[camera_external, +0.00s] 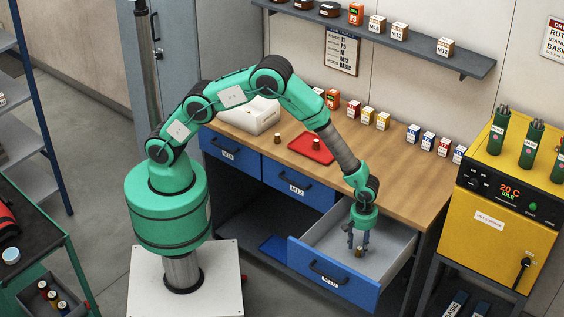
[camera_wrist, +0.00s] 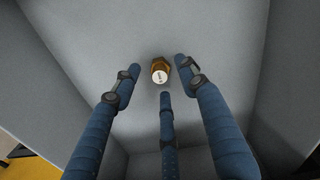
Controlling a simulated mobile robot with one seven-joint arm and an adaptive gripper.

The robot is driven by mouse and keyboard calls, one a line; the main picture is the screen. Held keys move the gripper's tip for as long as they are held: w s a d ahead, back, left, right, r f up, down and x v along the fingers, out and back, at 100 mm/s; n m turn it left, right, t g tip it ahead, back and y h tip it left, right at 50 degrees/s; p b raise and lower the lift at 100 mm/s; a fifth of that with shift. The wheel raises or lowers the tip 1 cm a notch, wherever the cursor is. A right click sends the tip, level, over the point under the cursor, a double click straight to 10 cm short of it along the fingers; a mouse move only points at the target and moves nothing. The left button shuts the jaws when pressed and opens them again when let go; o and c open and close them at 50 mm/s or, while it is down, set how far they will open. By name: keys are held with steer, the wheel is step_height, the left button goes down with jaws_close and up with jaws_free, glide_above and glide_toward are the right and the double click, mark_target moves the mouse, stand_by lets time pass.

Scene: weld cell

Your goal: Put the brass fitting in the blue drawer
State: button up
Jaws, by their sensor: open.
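The blue drawer (camera_external: 333,279) at the right end of the bench is pulled open, its grey inside showing. A brass fitting (camera_external: 358,253) is inside it, and in the wrist view the fitting (camera_wrist: 159,70) shows its pale, marked top against the grey drawer floor (camera_wrist: 140,115). My gripper (camera_external: 358,241) reaches down into the drawer, right over the fitting. Its three blue fingers (camera_wrist: 160,78) are spread around the fitting with visible gaps and do not grip it. Whether the fitting rests fully on the floor is hard to tell.
The drawer walls stand close around my fingers. Two more drawers (camera_external: 232,154) (camera_external: 297,187) are shut. A red tray (camera_external: 305,151) with a small brass-coloured piece, a white bin (camera_external: 247,117) and several small boxes (camera_external: 368,115) stand on the bench. A yellow oven (camera_external: 497,222) stands at the right.

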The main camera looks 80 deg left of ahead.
step_height(320, 180, up, 9)
steer(key=p, duration=0.1)
steer(key=shift+p, duration=0.4)
steer(key=shift+s+r, duration=0.1)
steer(key=shift+r, duration=0.05)
step_height(320, 180, up, 17)
steer(key=m+t, duration=0.1)
steer(key=m, duration=0.2)
glide_above(359, 248)
steer(key=s+a, duration=0.4)
steer(key=a, duration=0.5)
steer(key=s+a+r+m+t, duration=0.1)
steer(key=s+a+r+m, duration=0.1)
steer(key=s+a+r, duration=0.3)
steer(key=s+a+r+m+t, duration=0.1)
steer(key=s+a+r+m, duration=0.2)
steer(key=r, duration=0.5)
steer(key=s+a+r+m, duration=0.2)
steer(key=s+a+r, duration=0.1)
steer(key=s, duration=0.6)
steer(key=s+a+r+m+t, duration=0.1)
steer(key=s+a+r+m, duration=0.1)
steer(key=s+a, duration=0.3)
steer(key=s+a+r+m+t, duration=0.1)
steer(key=s+a+r+m, duration=0.1)
steer(key=s, duration=1.2)
steer(key=a+r, duration=0.1)
steer(key=a, duration=0.1)
steer(key=shift+a+r, duration=0.3)
